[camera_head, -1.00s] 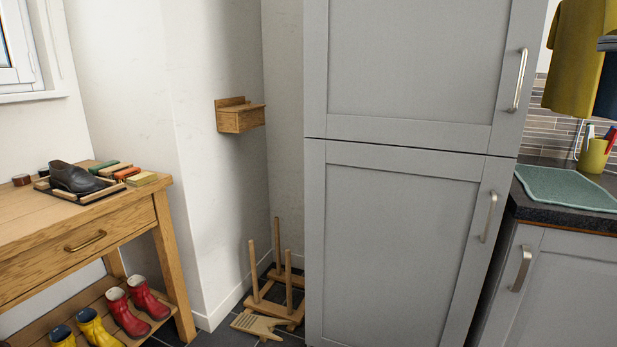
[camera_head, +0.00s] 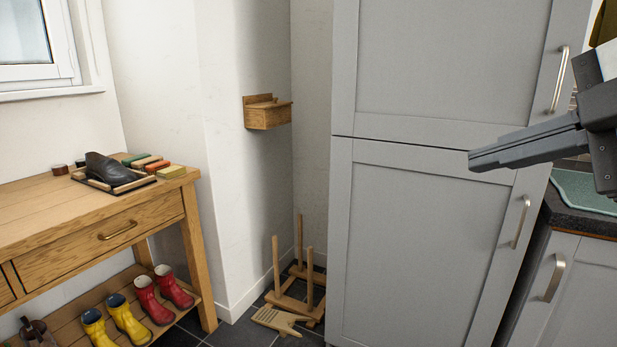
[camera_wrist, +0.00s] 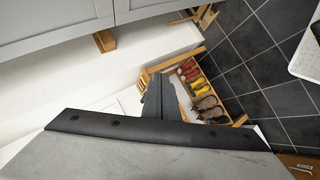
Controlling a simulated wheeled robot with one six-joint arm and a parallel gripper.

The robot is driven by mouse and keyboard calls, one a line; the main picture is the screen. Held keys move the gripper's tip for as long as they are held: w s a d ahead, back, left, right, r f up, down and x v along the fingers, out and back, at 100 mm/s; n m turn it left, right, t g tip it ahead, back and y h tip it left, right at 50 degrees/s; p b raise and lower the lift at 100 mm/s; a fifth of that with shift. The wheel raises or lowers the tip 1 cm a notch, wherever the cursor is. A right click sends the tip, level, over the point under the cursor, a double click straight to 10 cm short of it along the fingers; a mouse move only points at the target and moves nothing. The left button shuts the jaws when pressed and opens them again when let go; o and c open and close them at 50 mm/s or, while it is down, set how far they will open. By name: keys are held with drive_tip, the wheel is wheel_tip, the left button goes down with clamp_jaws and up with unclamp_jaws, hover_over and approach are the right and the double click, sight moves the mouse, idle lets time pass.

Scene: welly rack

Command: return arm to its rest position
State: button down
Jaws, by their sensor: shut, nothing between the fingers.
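My gripper (camera_head: 476,161) reaches in from the right edge in the head view, in front of the tall grey cupboard (camera_head: 420,240). Its fingers are together and hold nothing. In the wrist view my gripper (camera_wrist: 152,78) shows at the middle as dark closed fingers. It is apart from the furniture around it. The wooden bench (camera_head: 60,213) with its drawer stands at the left, well away from my gripper.
A welly rack (camera_head: 288,303) of upright pegs stands on the floor beside the cupboard. A small wooden box (camera_head: 267,116) hangs on the wall. Red boots (camera_head: 153,300) and yellow boots (camera_head: 128,320) stand on the bench's shelf. A dark shoe (camera_head: 109,169) lies on the bench top.

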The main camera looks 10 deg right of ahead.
drive_tip(key=w+a+f+m+g+h, duration=0.15)
drive_tip(key=w+f+m, duration=0.25)
drive_tip(key=f, duration=0.5)
drive_tip(key=w+a+f+m+g+h, duration=0.1)
drive_tip(key=w+a+f+m+g, duration=0.15)
drive_tip(key=f, duration=0.65)
wheel_tip(320, 180, down, 19)
drive_tip(key=w+d+m+g, duration=0.2)
drive_tip(key=m, duration=0.7)
drive_tip(key=shift+d+f+g, duration=0.15)
drive_tip(key=shift+f+g, duration=0.05)
drive_tip(key=shift+g, duration=0.2)
drive_tip(key=c, duration=2.4)
unclamp_jaws()
drive_tip(key=shift+m+h, duration=0.25)
drive_tip(key=shift+c, duration=0.2)
